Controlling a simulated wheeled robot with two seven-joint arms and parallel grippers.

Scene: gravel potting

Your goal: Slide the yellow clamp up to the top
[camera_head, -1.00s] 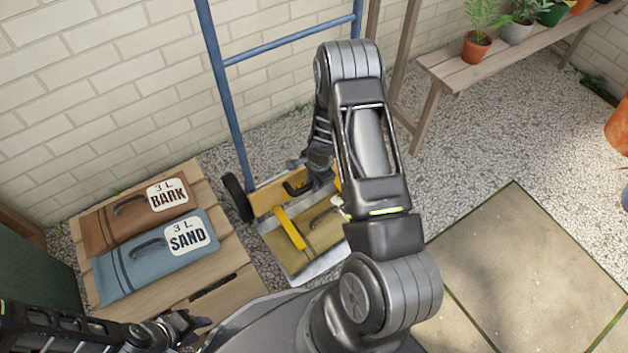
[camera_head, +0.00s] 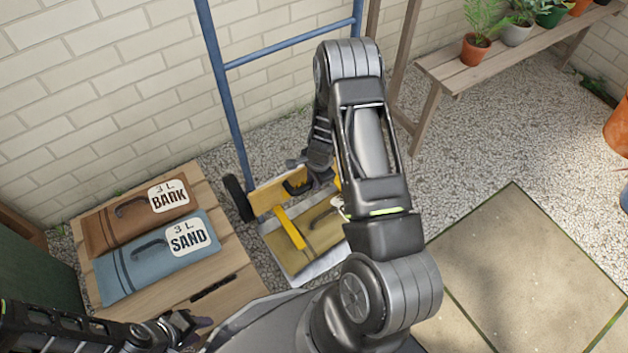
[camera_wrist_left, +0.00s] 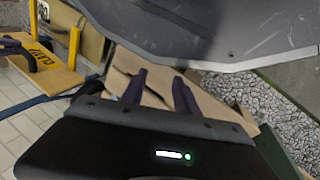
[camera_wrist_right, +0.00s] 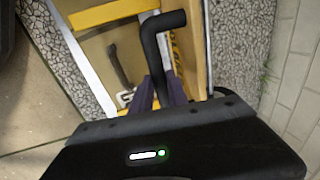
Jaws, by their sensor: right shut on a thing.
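The yellow clamp (camera_head: 266,197) is a yellow board with a black handle and yellow bars, low on a blue-framed hand truck (camera_head: 230,100). One bar reaches over a tan bag (camera_head: 318,232) on the truck's metal plate. In the left wrist view the clamp (camera_wrist_left: 60,80) shows partly cut-off lettering. My right gripper (camera_head: 298,182) is shut on the clamp's black handle, which shows between its fingers in the right wrist view (camera_wrist_right: 157,45). My left gripper (camera_head: 205,322) is open and empty at the lower left, beside the wooden crate; its fingers show apart in the left wrist view (camera_wrist_left: 158,90).
A brown bark bag (camera_head: 130,212) and a blue sand bag (camera_head: 150,262) lie on the wooden crate (camera_head: 235,255) left of the truck. A brick wall (camera_head: 100,90) stands behind. A bench (camera_head: 500,65) with potted plants is at the upper right.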

